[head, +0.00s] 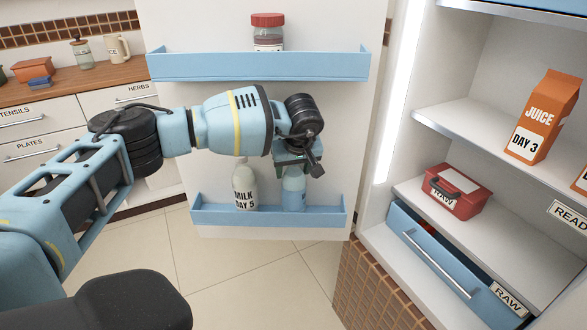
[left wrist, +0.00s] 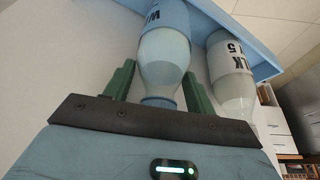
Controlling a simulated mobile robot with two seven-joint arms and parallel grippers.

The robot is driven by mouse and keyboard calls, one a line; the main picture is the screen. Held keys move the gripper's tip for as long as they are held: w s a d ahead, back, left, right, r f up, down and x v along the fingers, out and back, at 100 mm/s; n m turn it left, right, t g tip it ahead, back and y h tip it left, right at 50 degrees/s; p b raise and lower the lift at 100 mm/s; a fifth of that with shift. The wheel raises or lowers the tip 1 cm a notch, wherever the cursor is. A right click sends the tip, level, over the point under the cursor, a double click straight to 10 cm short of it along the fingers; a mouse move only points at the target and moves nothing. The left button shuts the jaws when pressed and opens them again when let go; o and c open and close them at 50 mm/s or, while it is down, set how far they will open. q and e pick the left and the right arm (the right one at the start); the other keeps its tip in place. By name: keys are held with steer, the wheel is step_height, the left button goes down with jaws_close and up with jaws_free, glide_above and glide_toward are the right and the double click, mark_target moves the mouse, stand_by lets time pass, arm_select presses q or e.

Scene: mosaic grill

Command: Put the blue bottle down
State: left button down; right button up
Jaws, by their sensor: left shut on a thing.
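The blue bottle (head: 293,190) is upright at the lower door shelf (head: 225,216), right of the milk bottle (head: 245,188). Its base is hidden behind the shelf's front rail, so I cannot tell whether it touches the shelf floor. My left gripper (head: 291,164) is shut on the blue bottle from above, at its neck. In the left wrist view the blue bottle (left wrist: 165,58) is between the green fingers of my left gripper (left wrist: 158,88), and the milk bottle (left wrist: 230,75) stands close beside it. My right gripper is not in view.
An upper door shelf (head: 255,68) with a red-lidded jar (head: 268,32) is above my left gripper. At right, an open fridge holds an orange juice carton (head: 545,115), a red box (head: 455,190) and a blue drawer (head: 430,250). A counter (head: 85,77) is at left.

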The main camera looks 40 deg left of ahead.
arm_select(q)
steer(key=c, duration=0.8)
jaws_free()
steer(key=shift+o, duration=0.2)
steer(key=shift+r, duration=0.1)
steer(key=p+v, duration=0.1)
steer(key=v, duration=1.1)
